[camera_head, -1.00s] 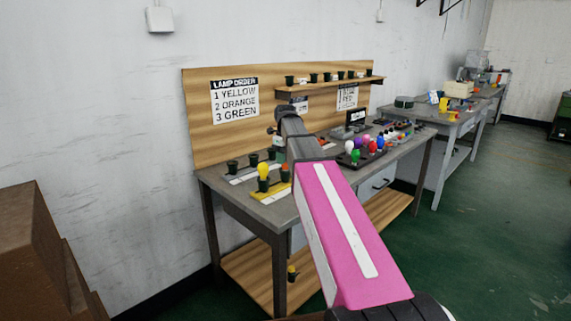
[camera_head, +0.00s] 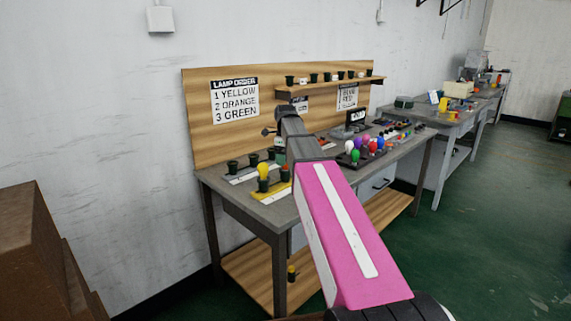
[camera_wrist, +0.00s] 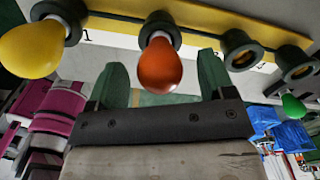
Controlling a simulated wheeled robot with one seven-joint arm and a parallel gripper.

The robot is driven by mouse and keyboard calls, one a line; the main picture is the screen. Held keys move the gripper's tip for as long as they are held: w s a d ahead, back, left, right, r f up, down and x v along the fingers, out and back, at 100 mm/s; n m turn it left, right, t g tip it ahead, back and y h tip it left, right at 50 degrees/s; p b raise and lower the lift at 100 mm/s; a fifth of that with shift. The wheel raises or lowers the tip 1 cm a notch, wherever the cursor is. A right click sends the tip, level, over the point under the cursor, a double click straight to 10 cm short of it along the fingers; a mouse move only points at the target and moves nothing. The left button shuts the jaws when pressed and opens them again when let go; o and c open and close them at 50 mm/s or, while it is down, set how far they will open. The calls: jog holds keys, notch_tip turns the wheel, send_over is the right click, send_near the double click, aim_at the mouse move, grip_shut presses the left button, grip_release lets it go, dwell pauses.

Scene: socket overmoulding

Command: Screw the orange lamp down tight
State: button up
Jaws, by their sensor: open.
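The orange lamp (camera_wrist: 160,68) stands in a dark green socket (camera_wrist: 159,23) on the yellow strip (camera_wrist: 200,15), with a pale collar showing at the socket mouth. In the head view the orange lamp (camera_head: 285,168) shows small beside my arm. My gripper (camera_wrist: 163,63) is open; its green fingers lie on either side of the orange lamp's bulb, with gaps to it. I cannot tell how deep the lamp sits. The yellow lamp (camera_wrist: 32,50) is in the socket to the left. In the head view my arm hides most of the gripper.
Two empty sockets (camera_wrist: 239,50) are to the right of the orange lamp in the wrist view. A rack of coloured lamps (camera_head: 355,155) stands further right on the bench (camera_head: 270,212). A board with a lamp order sign (camera_head: 235,101) is behind.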

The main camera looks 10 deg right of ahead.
jog(key=n, duration=1.4)
jog(key=shift+n, duration=0.4)
jog(key=n, duration=0.4)
jog(key=shift+n, duration=0.4)
jog(key=c, duration=0.8)
jog(key=m, duration=0.4)
jog(key=shift+m, duration=0.3)
jog(key=shift+c, duration=0.5)
